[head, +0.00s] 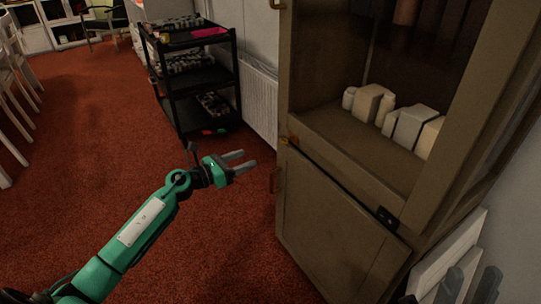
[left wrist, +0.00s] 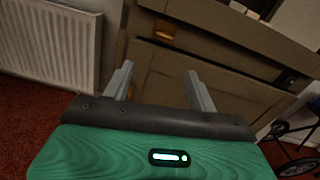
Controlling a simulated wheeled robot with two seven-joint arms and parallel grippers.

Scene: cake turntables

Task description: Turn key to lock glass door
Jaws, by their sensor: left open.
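The brown wooden cabinet (head: 335,225) stands at right in the head view. Its upper section shows its contents through the front; I cannot tell the glass itself or its exact position. A small brass-coloured fitting (head: 284,140) sits at the left, between the upper and lower sections; it also shows in the left wrist view (left wrist: 163,30). I cannot tell if it is the key. My left gripper (head: 247,160) is open and empty, left of the cabinet and apart from it. My right gripper (head: 469,283) shows only as two separated grey fingers at the bottom right.
Pale boxes and jars (head: 385,115) stand inside the cabinet. A handle (head: 274,180) projects from the lower door. A black shelf cart (head: 195,80) and white radiator (head: 262,100) stand behind.

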